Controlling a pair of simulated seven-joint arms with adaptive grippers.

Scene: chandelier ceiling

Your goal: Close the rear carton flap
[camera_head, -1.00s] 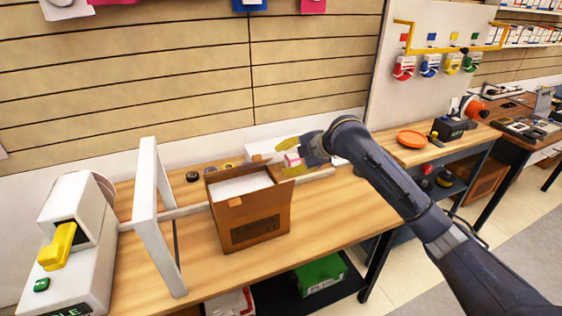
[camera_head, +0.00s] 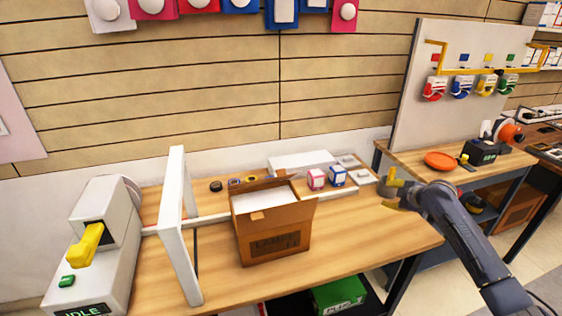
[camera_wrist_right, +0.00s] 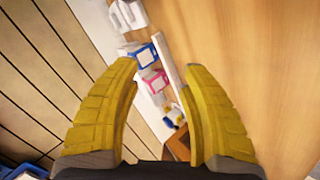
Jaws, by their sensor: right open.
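A brown cardboard carton (camera_head: 276,246) with a printed label stands upright on the wooden bench in the head view. Its top is open and white contents (camera_head: 262,200) show inside. The rear flap (camera_head: 259,185) stands up along the back edge, and another flap (camera_head: 306,204) sticks out at the right. My right gripper (camera_head: 388,190) has yellow fingers and is open and empty, well to the right of the carton and apart from it. In the right wrist view the open fingers (camera_wrist_right: 160,64) have a gap between them, with the carton partly visible low down. My left gripper is out of view.
A pink box (camera_head: 316,179) and a blue box (camera_head: 337,176) stand behind the carton, beside a long white box (camera_head: 301,160). A white frame (camera_head: 178,225) and a white machine (camera_head: 98,240) stand at left.

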